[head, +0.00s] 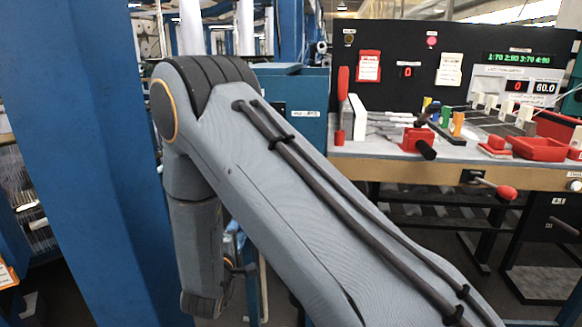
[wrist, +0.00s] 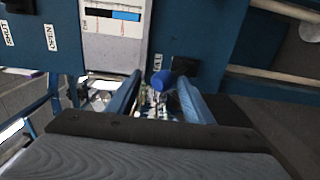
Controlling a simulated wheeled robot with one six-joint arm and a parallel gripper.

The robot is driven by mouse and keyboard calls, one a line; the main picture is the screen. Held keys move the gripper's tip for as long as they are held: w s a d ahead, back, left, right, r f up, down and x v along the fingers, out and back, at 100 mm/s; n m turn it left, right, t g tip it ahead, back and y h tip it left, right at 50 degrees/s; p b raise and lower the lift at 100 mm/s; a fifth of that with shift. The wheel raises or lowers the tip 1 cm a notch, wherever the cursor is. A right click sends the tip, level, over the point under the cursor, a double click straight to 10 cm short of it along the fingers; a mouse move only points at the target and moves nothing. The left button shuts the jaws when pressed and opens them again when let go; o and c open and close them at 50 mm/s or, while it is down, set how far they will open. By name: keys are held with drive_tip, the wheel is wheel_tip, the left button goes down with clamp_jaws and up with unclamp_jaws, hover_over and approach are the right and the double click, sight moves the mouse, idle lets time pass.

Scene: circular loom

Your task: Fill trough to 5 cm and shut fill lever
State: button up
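My gripper (wrist: 160,88) shows in the wrist view with its two blue fingers apart. A blue ball knob (wrist: 163,80) sits between the fingertips or just beyond them; I cannot tell whether they touch it. It appears to be the fill lever's knob, beside a black block (wrist: 185,70) on the blue panel. A white gauge plate (wrist: 115,48) carries a dark and blue level strip (wrist: 112,14) marked in cm; the level is not readable. SHUT (wrist: 8,33) and OPEN (wrist: 51,37) labels are at the left. In the head view my arm hides the trough area and my gripper is out of sight.
In the head view a blue post (head: 90,150) stands close on the left. A workbench (head: 450,172) with a black control panel, red trays and a red-knobbed lever (head: 500,190) is on the right. A pale rod (wrist: 275,78) runs along the right of the wrist view.

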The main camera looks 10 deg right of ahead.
drive_tip(key=shift+s, duration=0.1)
drive_tip(key=p+v, duration=0.4)
drive_tip(key=v, duration=0.4)
